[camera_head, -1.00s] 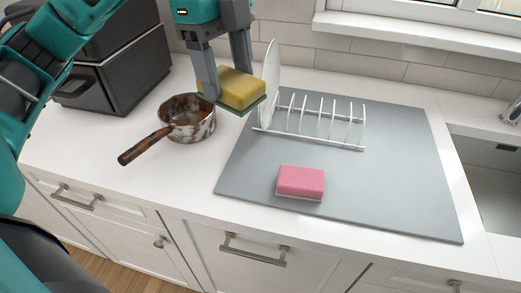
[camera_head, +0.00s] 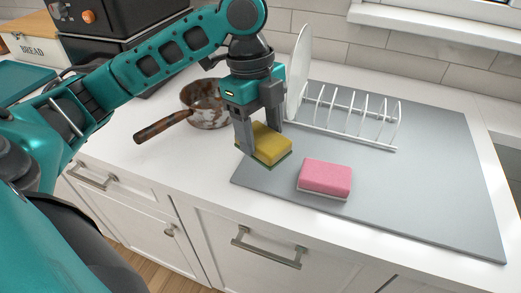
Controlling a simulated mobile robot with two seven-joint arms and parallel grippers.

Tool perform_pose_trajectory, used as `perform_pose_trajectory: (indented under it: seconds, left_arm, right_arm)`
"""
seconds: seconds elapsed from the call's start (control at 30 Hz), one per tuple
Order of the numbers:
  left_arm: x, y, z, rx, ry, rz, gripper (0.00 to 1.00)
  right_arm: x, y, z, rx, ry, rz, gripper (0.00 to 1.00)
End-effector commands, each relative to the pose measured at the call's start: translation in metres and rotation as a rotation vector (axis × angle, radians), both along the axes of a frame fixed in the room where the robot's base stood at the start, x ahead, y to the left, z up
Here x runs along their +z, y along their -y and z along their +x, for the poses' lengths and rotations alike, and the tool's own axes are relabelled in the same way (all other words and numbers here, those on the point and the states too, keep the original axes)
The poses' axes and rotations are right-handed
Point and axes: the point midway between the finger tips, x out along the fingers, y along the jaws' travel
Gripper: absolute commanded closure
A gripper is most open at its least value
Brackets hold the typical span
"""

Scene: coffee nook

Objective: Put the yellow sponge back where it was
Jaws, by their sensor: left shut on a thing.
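The yellow sponge (camera_head: 269,143) has a green scouring underside. My left gripper (camera_head: 260,140) is shut on it, with one finger on its left and the other at its back right. The sponge is over or on the left edge of the grey mat (camera_head: 430,205); I cannot tell whether it touches the mat. A pink sponge (camera_head: 326,176) with a pale underside lies on the mat, to the right of and nearer than the yellow one. My right gripper does not show.
A white dish rack (camera_head: 350,118) with a plate (camera_head: 299,72) stands on the mat behind the sponges. A rusty pan (camera_head: 207,100) stands on the counter to the left, its handle pointing left. The mat's right front part is clear.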

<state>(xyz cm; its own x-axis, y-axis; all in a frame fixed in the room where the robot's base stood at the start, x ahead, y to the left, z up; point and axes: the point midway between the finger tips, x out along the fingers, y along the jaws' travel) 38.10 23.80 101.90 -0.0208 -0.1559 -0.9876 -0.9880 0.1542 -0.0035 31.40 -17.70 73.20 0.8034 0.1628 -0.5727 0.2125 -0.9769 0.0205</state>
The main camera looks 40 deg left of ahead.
Motion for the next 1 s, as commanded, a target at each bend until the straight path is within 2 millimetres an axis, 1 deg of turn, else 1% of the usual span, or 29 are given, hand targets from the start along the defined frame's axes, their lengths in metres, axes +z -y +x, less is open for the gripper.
perform_pose_trajectory:
  seconds: [0.13, 0.3, 0.33, 0.67, 0.7, 0.93, 0.97, 1.0]
  left_arm:
    - [-0.014, 0.000, -0.001, 0.000, -0.003, 0.001, 0.66]
    - [-0.040, 0.000, -0.001, 0.001, -0.003, 0.000, 0.66]
    - [-0.043, 0.000, -0.001, 0.000, -0.002, 0.000, 0.66]
    - [-0.045, 0.000, 0.000, 0.000, -0.001, 0.001, 0.66]
    - [-0.045, 0.000, 0.000, 0.000, 0.000, 0.001, 0.37]
    - [-0.045, 0.000, 0.000, 0.000, 0.000, 0.001, 0.15]
    - [-0.045, 0.000, 0.000, 0.000, 0.000, 0.001, 0.12]
    - [-0.045, 0.000, 0.000, 0.000, 0.000, 0.001, 0.12]
  right_arm:
    - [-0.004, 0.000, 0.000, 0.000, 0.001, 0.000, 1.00]
    - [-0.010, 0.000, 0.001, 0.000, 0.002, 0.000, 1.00]
    - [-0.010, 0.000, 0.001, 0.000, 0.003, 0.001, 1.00]
    - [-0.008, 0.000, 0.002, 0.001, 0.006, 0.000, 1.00]
    - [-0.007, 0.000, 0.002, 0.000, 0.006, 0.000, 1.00]
    - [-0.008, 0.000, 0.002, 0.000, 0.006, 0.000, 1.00]
    - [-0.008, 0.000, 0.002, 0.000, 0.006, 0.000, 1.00]
    - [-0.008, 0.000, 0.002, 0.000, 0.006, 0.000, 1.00]
